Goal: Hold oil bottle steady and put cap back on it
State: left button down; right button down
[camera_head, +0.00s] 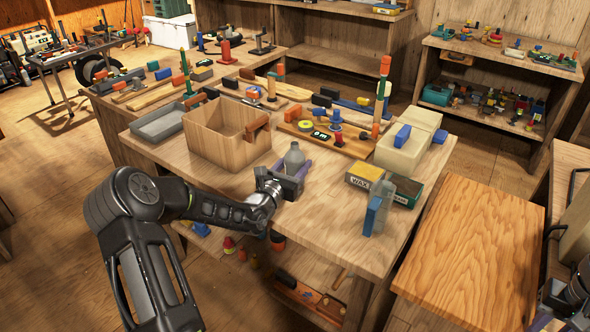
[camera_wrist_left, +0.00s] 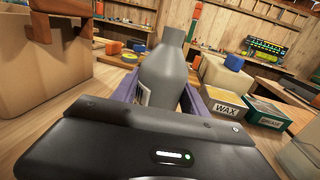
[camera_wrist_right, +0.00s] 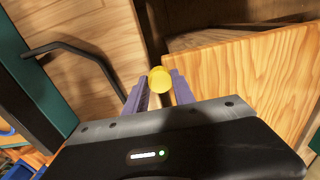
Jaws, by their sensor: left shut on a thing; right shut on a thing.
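The grey oil bottle (camera_head: 294,160) stands upright on the wooden table, with no cap on its neck. My left gripper (camera_head: 291,178) is shut around its lower body, and the bottle also shows between the purple fingers in the left wrist view (camera_wrist_left: 168,75). A yellow cap (camera_wrist_right: 160,80) is held between the fingertips of my right gripper (camera_wrist_right: 159,88) in the right wrist view. The right fingers are shut on it, away from the bottle. The right gripper's fingertips are not visible in the head view; only part of my right arm shows at the lower right edge.
A wooden box (camera_head: 222,150) stands left of the bottle. A WAX box (camera_head: 364,178), a GREASE box (camera_head: 405,190) and a clear bottle with a blue part (camera_head: 378,208) are to the right. A lower wooden surface (camera_head: 478,245) lies beyond the table's right edge. The table's front middle is clear.

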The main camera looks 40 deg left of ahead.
aim_at(295, 146)
pick_arm(q)
notch_tip(295, 146, up, 8)
jog(key=shift+r, duration=0.15)
dwell(0.6)
jog(key=c, duration=1.1)
grip_release()
jog(key=shift+c, duration=0.2)
grip_shut()
